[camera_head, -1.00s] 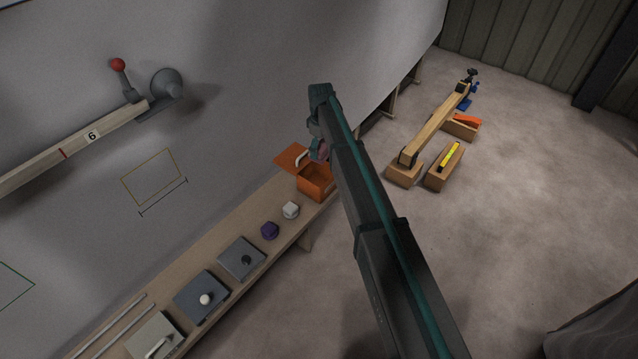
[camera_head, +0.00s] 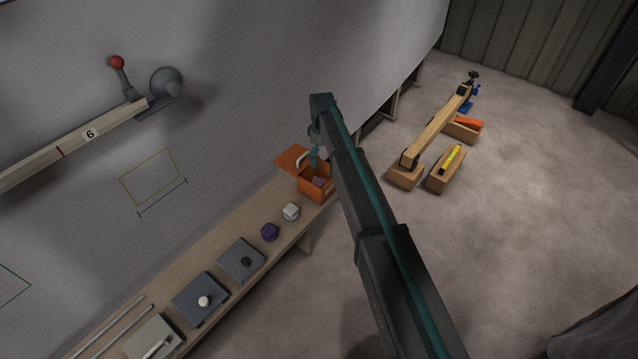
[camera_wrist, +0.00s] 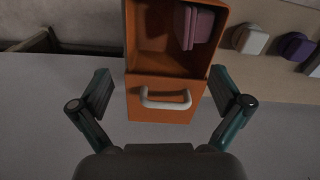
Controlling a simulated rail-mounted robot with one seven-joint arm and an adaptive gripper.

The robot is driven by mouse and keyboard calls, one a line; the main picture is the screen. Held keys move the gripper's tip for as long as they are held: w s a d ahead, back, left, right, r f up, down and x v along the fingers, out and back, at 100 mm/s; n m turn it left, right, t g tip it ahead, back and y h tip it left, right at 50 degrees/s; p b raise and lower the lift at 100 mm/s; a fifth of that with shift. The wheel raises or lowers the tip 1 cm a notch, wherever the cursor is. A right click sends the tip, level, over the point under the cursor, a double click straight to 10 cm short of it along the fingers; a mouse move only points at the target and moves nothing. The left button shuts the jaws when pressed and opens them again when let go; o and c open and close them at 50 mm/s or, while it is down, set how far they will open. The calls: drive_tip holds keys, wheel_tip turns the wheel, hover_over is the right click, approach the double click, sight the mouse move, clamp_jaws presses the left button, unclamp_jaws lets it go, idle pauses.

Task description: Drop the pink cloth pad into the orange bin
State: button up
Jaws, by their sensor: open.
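The orange bin (camera_head: 314,195) stands on the far end of the shelf, its orange lid (camera_head: 291,157) swung open with a white handle (camera_wrist: 166,99). The pink cloth pad (camera_wrist: 194,27) is inside the bin's opening, against the right wall in the wrist view; a bit of it shows inside the bin in the head view (camera_head: 318,182). My gripper (camera_wrist: 160,80) is open and empty, its fingers spread on both sides of the lid in the wrist view. In the head view my gripper (camera_head: 315,158) is above the bin, partly hidden by my arm.
A white knob-like block (camera_head: 291,211) and a purple one (camera_head: 270,231) stand on the shelf (camera_head: 232,226) near the bin. Several grey plates with knobs lie farther along. A wooden beam (camera_head: 436,127) and a long box (camera_head: 445,168) are on the floor to the right.

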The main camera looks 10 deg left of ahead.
drive_tip(key=shift+r, duration=0.15)
wheel_tip(320, 180, up, 12)
idle(0.5)
idle(0.4)
drive_tip(key=s+d+f+m+g, duration=0.1)
drive_tip(key=s+d+f+m, duration=0.5)
drive_tip(key=s+f, duration=0.75)
drive_tip(key=s+d+f+m, duration=0.3)
drive_tip(key=s+d+f, duration=0.5)
drive_tip(key=s+f, duration=0.5)
drive_tip(key=s+d+f+m+g, duration=0.1)
drive_tip(key=s+d+f+g, duration=0.1)
drive_tip(key=s, duration=1)
drive_tip(key=s+d+f+m+g, duration=0.1)
drive_tip(key=s+d+f, duration=0.4)
drive_tip(key=s, duration=0.8)
drive_tip(key=s+d+f+m+g, duration=0.2)
drive_tip(key=s+d+f, duration=0.2)
drive_tip(key=s, duration=0.8)
drive_tip(key=shift+s+f+g, duration=0.25)
drive_tip(key=shift+f+g, duration=0.15)
drive_tip(key=shift+f, duration=0.3)
